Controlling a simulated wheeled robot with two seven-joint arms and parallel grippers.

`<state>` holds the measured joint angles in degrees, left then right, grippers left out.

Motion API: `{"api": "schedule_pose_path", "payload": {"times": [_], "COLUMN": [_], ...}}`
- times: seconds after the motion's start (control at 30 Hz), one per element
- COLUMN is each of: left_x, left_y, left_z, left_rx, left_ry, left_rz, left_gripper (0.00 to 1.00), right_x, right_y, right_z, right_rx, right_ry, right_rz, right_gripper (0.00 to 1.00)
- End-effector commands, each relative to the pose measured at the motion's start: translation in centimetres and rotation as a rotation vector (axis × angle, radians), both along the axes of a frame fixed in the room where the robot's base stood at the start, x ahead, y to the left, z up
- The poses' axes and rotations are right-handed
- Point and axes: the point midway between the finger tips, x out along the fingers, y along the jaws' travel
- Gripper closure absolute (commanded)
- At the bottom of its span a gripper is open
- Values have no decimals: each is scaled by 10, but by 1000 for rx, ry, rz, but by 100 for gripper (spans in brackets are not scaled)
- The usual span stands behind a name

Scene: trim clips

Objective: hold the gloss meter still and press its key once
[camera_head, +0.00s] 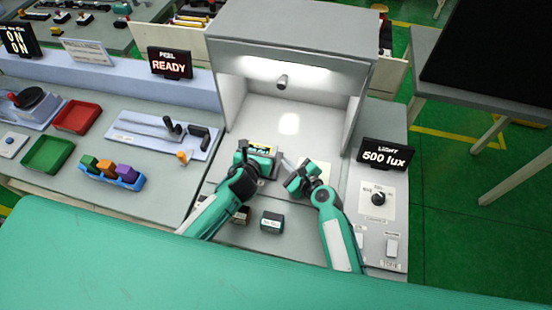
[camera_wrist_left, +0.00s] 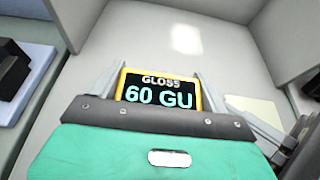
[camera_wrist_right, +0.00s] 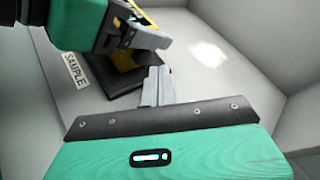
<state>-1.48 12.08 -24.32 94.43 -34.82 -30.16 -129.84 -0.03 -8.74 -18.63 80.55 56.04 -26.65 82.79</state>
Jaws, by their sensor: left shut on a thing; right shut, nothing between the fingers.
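The gloss meter (camera_wrist_left: 160,92) is a yellow-framed block with a dark screen reading "GLOSS 60 GU" in the left wrist view. It also shows in the head view (camera_head: 261,149) inside the light booth, and its yellow body (camera_wrist_right: 124,61) is partly hidden by my left gripper in the right wrist view. My left gripper (camera_head: 258,158) is shut on the meter, a finger on each side. My right gripper (camera_head: 287,164) is shut and empty, just right of the meter; its closed fingertips (camera_wrist_right: 156,84) appear apart from it. I cannot make out the key.
A dark sample (camera_wrist_right: 115,92) beside a "SAMPLE" label (camera_wrist_right: 75,71) lies under the meter. The grey booth (camera_head: 290,50) has walls at both sides and the back. A small dark block (camera_head: 271,222) stands in front. A "500 lux" display (camera_head: 387,155) and knob (camera_head: 378,198) are at right.

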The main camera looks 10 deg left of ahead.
Motion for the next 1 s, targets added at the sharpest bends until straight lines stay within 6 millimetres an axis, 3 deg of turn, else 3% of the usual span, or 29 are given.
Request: {"api": "schedule_pose_path", "payload": {"times": [0.37,1.0], "left_x": [0,0], "left_y": [0,1], "left_z": [0,0], "left_rx": [0,0], "left_ry": [0,0], "left_rz": [0,1], "left_gripper": [52,52], "right_x": [0,-2], "right_y": [-2,-51], "right_z": [0,0], "right_rx": [1,1], "right_ry": [1,1], "right_rz": [0,0], "right_gripper": [100,100]}}
